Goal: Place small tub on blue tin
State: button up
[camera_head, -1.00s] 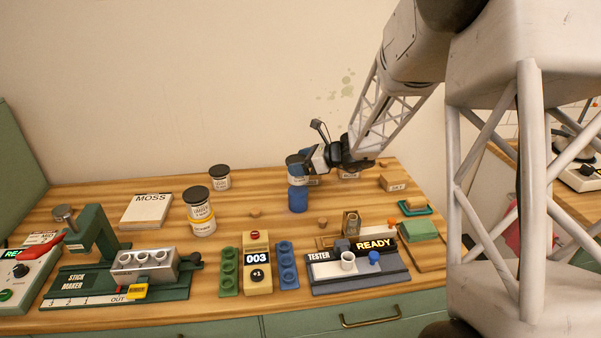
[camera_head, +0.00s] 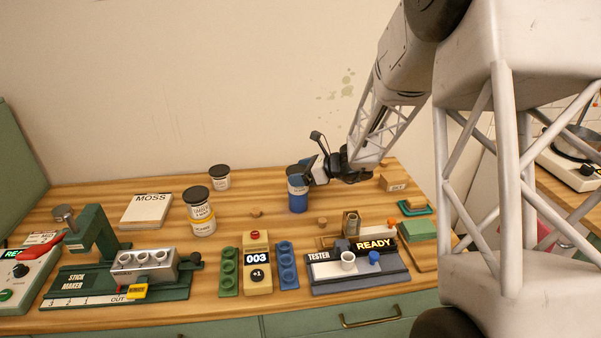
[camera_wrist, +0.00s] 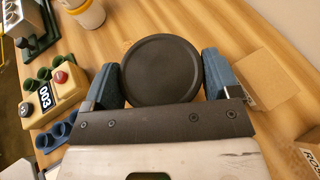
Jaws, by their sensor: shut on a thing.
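The small tub (camera_head: 297,187), pale with a dark lid, is held in my gripper (camera_head: 300,174) at the back middle of the table. In the wrist view its round black lid (camera_wrist: 162,70) lies between the two blue fingers of my gripper (camera_wrist: 162,82), which are shut on its sides. The blue tin (camera_head: 298,204) stands upright on the table directly below the tub. The tub lines up over it with no clear gap in the head view, but I cannot tell whether its weight rests there. The tin is hidden under the lid in the wrist view.
Stacked tubs (camera_head: 202,212) and a dark-lidded tub (camera_head: 219,177) stand to the left, beside the MOSS box (camera_head: 147,210). The counter (camera_head: 257,262) and tester (camera_head: 355,272) are in front. A cardboard box (camera_head: 393,182) is at right.

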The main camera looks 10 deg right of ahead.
jog(key=o, duration=0.9)
jog(key=shift+r, duration=0.1)
jog(key=shift+s+d+r, duration=0.25)
jog(key=shift+d+r, duration=0.05)
jog(key=shift+d, duration=0.3)
jog(key=v, duration=1)
jog(key=shift+d+r, duration=0.15)
jog(key=shift+d, duration=0.05)
jog(key=shift+s, duration=0.15)
